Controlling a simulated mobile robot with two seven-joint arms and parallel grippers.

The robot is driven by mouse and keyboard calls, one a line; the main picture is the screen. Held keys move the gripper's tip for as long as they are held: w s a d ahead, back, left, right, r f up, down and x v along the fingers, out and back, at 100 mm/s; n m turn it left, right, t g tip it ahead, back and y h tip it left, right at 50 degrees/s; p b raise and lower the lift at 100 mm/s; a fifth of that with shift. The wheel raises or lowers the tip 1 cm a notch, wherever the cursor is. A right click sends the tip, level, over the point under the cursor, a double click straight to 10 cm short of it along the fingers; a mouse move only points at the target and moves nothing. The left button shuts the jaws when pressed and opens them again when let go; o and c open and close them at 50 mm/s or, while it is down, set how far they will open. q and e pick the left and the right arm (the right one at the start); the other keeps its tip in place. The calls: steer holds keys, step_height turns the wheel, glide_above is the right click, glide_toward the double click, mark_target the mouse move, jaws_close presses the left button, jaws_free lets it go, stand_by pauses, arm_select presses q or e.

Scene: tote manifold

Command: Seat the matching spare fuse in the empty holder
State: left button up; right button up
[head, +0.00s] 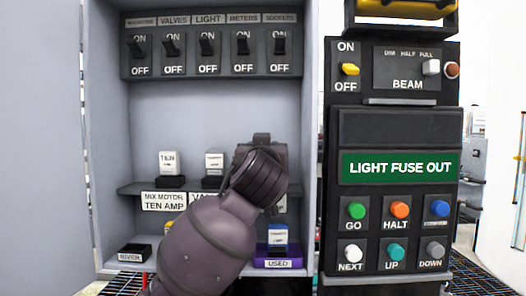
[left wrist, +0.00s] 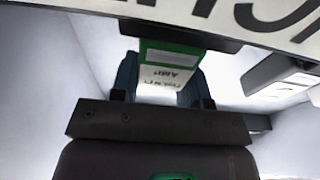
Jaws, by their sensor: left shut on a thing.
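My left gripper (head: 262,150) is in front of the right part of the cabinet's middle shelf, its fingers hidden behind my wrist in the head view. In the left wrist view its fingers (left wrist: 162,88) are shut on a fuse (left wrist: 168,75) with a white body and a green band; its lettering is upside down and hard to read. On the shelf (head: 128,189), a white fuse marked TEN (head: 168,162) stands over the MIX MOTOR label, and another pale fuse (head: 214,162) stands to its right. My arm hides the shelf's right part, so I cannot see the empty holder.
A blue fuse (head: 278,236) stands on the purple USED tray (head: 278,263). A bare black block (head: 134,252) is at lower left; a yellow piece (head: 168,228) is partly hidden. A green sign (head: 399,167) reads LIGHT FUSE OUT. A large white label (left wrist: 220,22) crosses close above the held fuse.

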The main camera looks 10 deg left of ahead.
arm_select(q)
steer(key=o, duration=0.8)
steer(key=shift+o, duration=1.8)
arm_select(e)
steer(key=shift+w+r, duration=0.3)
steer(key=shift+w, duration=0.15)
